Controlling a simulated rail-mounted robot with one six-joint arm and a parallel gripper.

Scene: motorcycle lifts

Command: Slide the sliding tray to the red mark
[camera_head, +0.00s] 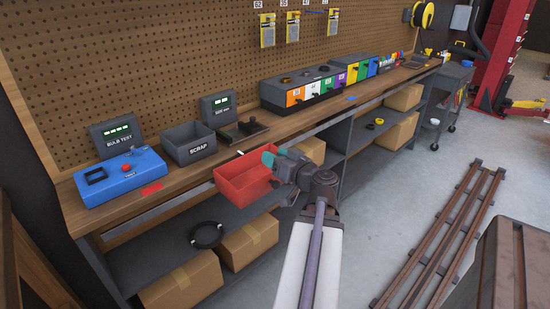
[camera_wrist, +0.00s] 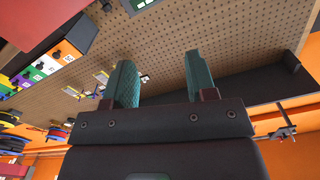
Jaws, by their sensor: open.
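The sliding tray appears to be the open red bin (camera_head: 243,180) at the bench's front edge, against a long grey rail (camera_head: 170,205). A small white strip (camera_head: 240,153) shows at its back edge. The red mark (camera_head: 152,189) is a flat patch on the wooden bench top, left of the tray, beside the blue tester. My gripper (camera_head: 272,155) has teal fingers and is at the tray's right back corner, partly covering it; contact cannot be told. In the wrist view my gripper (camera_wrist: 160,82) is open, with nothing seen between the fingers.
A blue bulb tester (camera_head: 122,178) and a grey scrap bin (camera_head: 189,143) stand on the bench. Coloured drawers (camera_head: 318,88) and a blue mark (camera_head: 352,98) lie farther right. Cardboard boxes (camera_head: 248,243) and a black ring (camera_head: 206,235) are on the shelf below.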

